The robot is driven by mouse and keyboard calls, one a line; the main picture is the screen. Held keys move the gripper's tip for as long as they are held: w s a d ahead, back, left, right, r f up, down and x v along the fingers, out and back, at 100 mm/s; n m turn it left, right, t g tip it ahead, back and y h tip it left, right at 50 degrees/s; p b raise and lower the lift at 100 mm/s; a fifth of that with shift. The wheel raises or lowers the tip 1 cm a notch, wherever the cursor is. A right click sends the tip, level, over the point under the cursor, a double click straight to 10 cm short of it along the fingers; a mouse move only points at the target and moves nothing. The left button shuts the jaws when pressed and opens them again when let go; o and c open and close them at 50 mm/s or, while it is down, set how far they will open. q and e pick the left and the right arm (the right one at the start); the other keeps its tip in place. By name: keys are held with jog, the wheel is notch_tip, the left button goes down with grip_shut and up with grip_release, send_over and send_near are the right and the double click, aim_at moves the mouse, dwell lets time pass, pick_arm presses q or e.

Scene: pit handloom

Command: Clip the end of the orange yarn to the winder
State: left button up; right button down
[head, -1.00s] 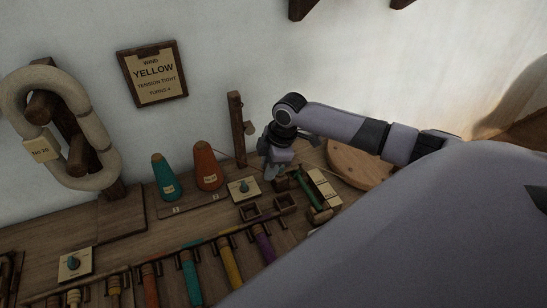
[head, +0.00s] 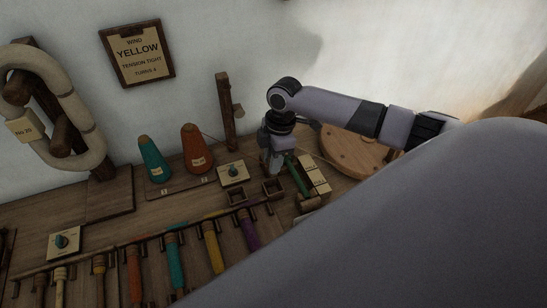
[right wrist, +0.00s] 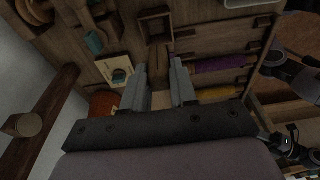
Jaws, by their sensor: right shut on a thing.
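The orange yarn cone (head: 197,150) stands upright at the back of the bench, beside a teal cone (head: 154,160). A thin line leads from its top toward the post and my right gripper (head: 272,163). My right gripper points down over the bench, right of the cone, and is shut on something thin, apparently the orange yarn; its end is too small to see. What seems to be the winder, with a green spindle (head: 298,178) and round wooden wheel (head: 352,150), is just right of the gripper.
A wooden post (head: 226,115) rises behind the gripper. A dial plate (head: 233,174) and small open boxes (head: 273,187) lie left of and below it. Several coloured bobbins, one of them purple (head: 249,230), line the front. A wall card (head: 138,52) reads "Wind yellow".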

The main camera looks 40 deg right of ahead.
jog(key=shift+f+b, duration=2.7)
jog(key=shift+f, duration=1.15)
jog(key=c, duration=1)
grip_release()
jog(key=o, duration=0.5)
